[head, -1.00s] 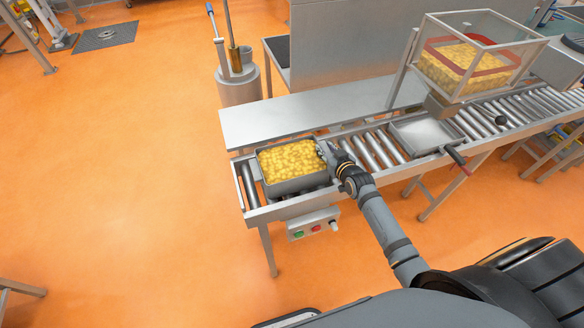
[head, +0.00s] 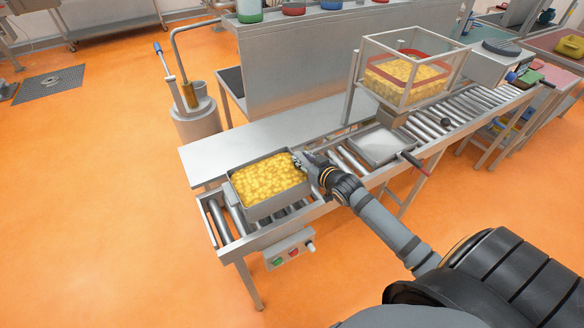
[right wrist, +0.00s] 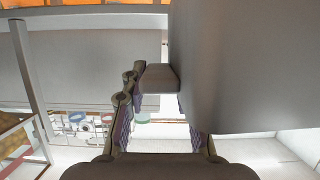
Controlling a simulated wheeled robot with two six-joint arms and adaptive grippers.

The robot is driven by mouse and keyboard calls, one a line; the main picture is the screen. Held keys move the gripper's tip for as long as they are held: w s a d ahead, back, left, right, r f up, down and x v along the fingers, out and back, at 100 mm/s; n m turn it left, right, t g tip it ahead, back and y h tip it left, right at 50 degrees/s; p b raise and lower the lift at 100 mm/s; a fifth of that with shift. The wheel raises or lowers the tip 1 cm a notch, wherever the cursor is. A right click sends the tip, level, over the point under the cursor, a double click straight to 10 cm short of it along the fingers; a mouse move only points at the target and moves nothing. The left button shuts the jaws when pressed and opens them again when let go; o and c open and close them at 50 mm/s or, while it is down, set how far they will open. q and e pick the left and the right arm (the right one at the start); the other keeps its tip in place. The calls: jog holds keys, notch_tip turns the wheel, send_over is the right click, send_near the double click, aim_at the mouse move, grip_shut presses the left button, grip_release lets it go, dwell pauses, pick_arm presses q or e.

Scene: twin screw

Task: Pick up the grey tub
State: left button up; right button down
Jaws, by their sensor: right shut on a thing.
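The grey tub (head: 282,207), filled with yellow pieces, is at the left end of the roller conveyor in the head view. My right gripper (head: 301,163) is shut on the tub's right side, near its rim. In the right wrist view the fingers (right wrist: 160,120) sit around a grey part, and a large grey wall (right wrist: 245,65) fills the right side. Whether the tub's base touches the rollers is hard to tell. My left gripper is not in view.
A clear hopper (head: 405,75) of yellow pieces stands over the conveyor, with an empty grey tray (head: 378,145) below it. A flat metal shelf (head: 235,145) runs behind the tub. A button box (head: 290,250) hangs in front. Orange floor is free at left.

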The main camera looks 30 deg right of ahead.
jog(key=s+d+r+p, duration=0.5)
jog(key=s+d+p, duration=0.1)
jog(key=p, duration=0.3)
jog(key=shift+s+d+p, duration=0.35)
jog(key=shift+s+p, duration=0.05)
jog(key=shift+s, duration=0.2)
